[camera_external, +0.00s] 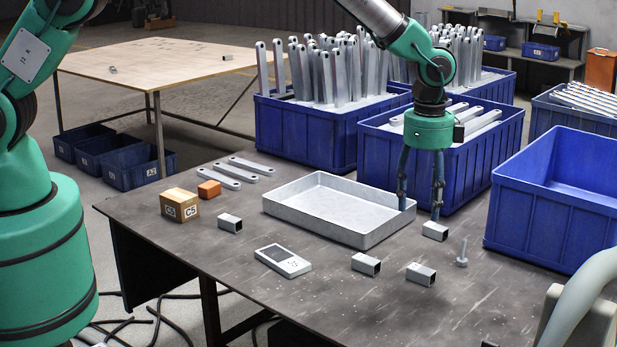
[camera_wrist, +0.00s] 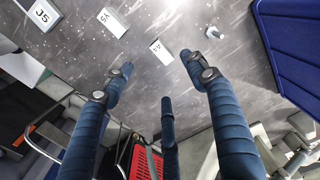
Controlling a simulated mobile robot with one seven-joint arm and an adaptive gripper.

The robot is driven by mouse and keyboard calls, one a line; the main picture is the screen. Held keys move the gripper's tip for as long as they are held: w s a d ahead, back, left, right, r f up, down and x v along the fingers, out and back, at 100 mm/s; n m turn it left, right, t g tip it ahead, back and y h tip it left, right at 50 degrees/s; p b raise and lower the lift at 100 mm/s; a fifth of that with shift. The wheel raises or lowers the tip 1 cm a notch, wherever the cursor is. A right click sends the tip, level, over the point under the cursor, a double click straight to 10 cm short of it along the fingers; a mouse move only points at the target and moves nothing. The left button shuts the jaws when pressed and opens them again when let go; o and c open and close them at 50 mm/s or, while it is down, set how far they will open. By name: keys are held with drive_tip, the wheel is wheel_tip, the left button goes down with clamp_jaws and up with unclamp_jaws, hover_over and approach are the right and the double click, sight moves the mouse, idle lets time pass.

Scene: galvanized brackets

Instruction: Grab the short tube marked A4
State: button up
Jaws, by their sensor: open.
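In the wrist view the short tube marked A4 (camera_wrist: 160,50) lies on the dark table just beyond my fingertips, between their lines. My gripper (camera_wrist: 157,70) has its fingers spread and nothing between them. In the external view my gripper (camera_external: 420,212) points down at the right end of the shallow tray. One short tube (camera_external: 435,231) lies close by its right finger. Other short tubes lie in front (camera_external: 420,274), further left (camera_external: 366,264) and left of the tray (camera_external: 230,223). Their marks are too small to read there, so I cannot tell which is A4.
A second marked tube (camera_wrist: 112,23) lies left of A4, and an upright bolt (camera_wrist: 215,32) stands right of it. The tray (camera_external: 300,205) is beside my gripper. Blue bins (camera_external: 550,215) border the right and back.

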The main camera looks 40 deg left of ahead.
drive_tip(key=shift+s+d+f, duration=0.15)
drive_tip(key=shift+d+f, duration=0.2)
drive_tip(key=shift+f, duration=0.2)
drive_tip(key=shift+s+d+f, duration=0.1)
drive_tip(key=shift+d+f, duration=0.25)
drive_tip(key=shift+f, duration=0.15)
drive_tip(key=b, duration=0.2)
hover_over(420, 270)
drive_tip(key=shift+w+f, duration=0.15)
drive_tip(key=shift+f, duration=4.15)
drive_tip(key=f+b, duration=0.1)
drive_tip(key=f, duration=0.3)
drive_tip(key=shift+s, duration=0.2)
drive_tip(key=shift+f, duration=0.6)
